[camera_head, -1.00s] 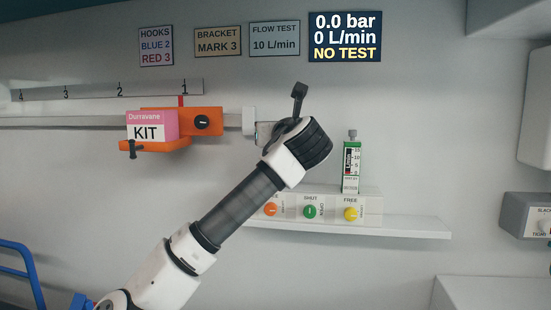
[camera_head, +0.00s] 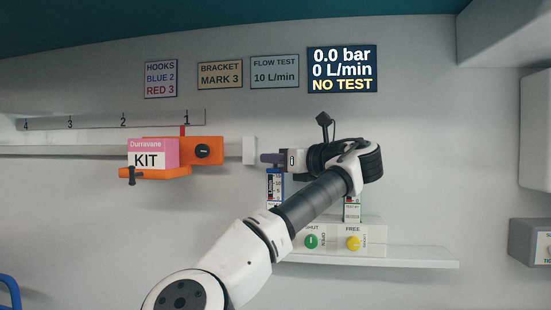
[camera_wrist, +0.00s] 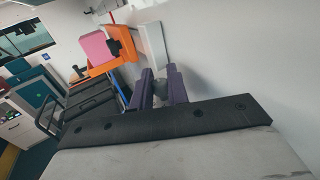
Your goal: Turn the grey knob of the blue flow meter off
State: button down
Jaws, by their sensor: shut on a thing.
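The blue flow meter (camera_head: 275,187) stands upright in the head view, its lower part hidden behind my arm. My gripper (camera_head: 271,158) reaches in from the right at its top, with purple fingers. In the wrist view my gripper (camera_wrist: 161,86) has its fingers on either side of the grey knob (camera_wrist: 160,90), shut on it. The knob is hidden by the fingers in the head view. The display (camera_head: 342,69) reads 0.0 bar, 0 L/min, NO TEST.
A green flow meter (camera_head: 352,209) stands to the right, partly behind my arm. Below are a green knob (camera_head: 311,241) and a yellow knob (camera_head: 352,243) on a white block above a shelf (camera_head: 400,257). An orange bracket (camera_head: 207,151) with a pink kit box (camera_head: 153,152) is left of my gripper.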

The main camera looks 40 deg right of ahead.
jog(key=shift+f, duration=0.1)
dwell(0.4)
jog(key=c, duration=1.4)
grip_release()
